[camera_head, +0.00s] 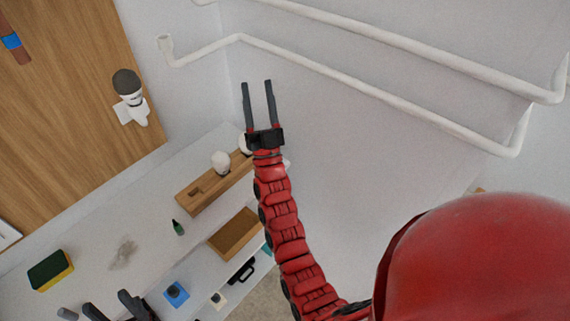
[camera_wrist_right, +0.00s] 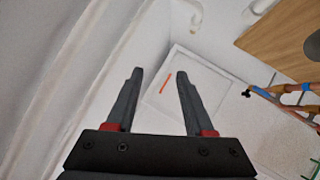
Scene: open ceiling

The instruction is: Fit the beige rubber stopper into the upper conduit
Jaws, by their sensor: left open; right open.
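Two white conduits run along the wall. The upper conduit (camera_head: 400,42) leaves the top edge, and the lower conduit (camera_head: 330,73) has a turned-up end at its left. Two pale, rounded pieces stand in a wooden block (camera_head: 195,193) on the counter. The nearer pale piece (camera_head: 221,162) shows clearly, the other is partly behind my right gripper. I cannot tell whether either is the beige stopper. My right gripper (camera_head: 256,84) is open and empty before the wall; its spread fingers also show in the wrist view (camera_wrist_right: 160,72). My left gripper (camera_head: 108,300) is open at the bottom left.
A yellow-green sponge (camera_head: 51,270), a small dark bottle (camera_head: 178,227), a blue item (camera_head: 176,294) and a brown tray (camera_head: 234,234) lie on or near the counter. A wooden board (camera_head: 70,90) with a dark-topped white fixture (camera_head: 130,90) stands at left. The wall below the conduits is clear.

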